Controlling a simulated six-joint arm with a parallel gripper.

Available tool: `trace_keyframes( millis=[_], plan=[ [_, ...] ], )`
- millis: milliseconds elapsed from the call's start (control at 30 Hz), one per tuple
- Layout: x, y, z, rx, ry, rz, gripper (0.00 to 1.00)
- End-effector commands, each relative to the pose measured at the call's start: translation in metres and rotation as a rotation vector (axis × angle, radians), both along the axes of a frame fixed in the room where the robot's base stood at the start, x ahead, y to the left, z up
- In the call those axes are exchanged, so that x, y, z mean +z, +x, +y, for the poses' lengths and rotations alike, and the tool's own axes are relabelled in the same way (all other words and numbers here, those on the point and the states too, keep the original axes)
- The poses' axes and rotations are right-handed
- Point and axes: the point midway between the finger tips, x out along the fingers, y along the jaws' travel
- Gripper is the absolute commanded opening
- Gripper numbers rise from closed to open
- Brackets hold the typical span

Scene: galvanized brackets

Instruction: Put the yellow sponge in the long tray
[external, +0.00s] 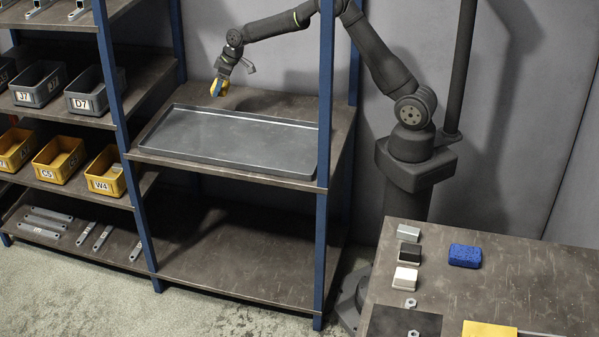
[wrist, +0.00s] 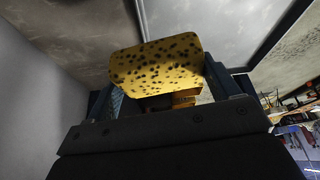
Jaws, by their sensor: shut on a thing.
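The yellow sponge (wrist: 158,68) shows large in the wrist view, yellow with dark pores, between the two fingers. My gripper (external: 217,88) is shut on the sponge and holds it near the back left corner of the long tray. The sponge (external: 223,87) is small and partly covered by the fingers in the external view. The long tray (external: 240,138) is a shallow grey metal tray lying on the upper shelf, and it looks empty.
A blue shelf post (external: 325,100) stands at the tray's front right, and another (external: 118,110) at its left. Grey and yellow bins (external: 105,175) fill the left shelves. A table (external: 530,290) at the right holds a blue sponge (external: 465,256) and several small blocks.

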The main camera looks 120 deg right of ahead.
Motion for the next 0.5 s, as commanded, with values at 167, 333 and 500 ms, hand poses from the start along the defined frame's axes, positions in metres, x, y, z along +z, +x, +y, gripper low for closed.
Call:
trace_keyframes(
  millis=[167, 333, 500],
  plan=[
    [-0.003, 0.001, -0.035, -0.121, 0.000, 0.000, 0.56],
    [-0.008, 0.009, -0.043, -0.159, 0.001, 0.000, 0.56],
    [-0.030, 0.041, -0.035, -0.157, 0.003, 0.001, 0.56]
  ],
)
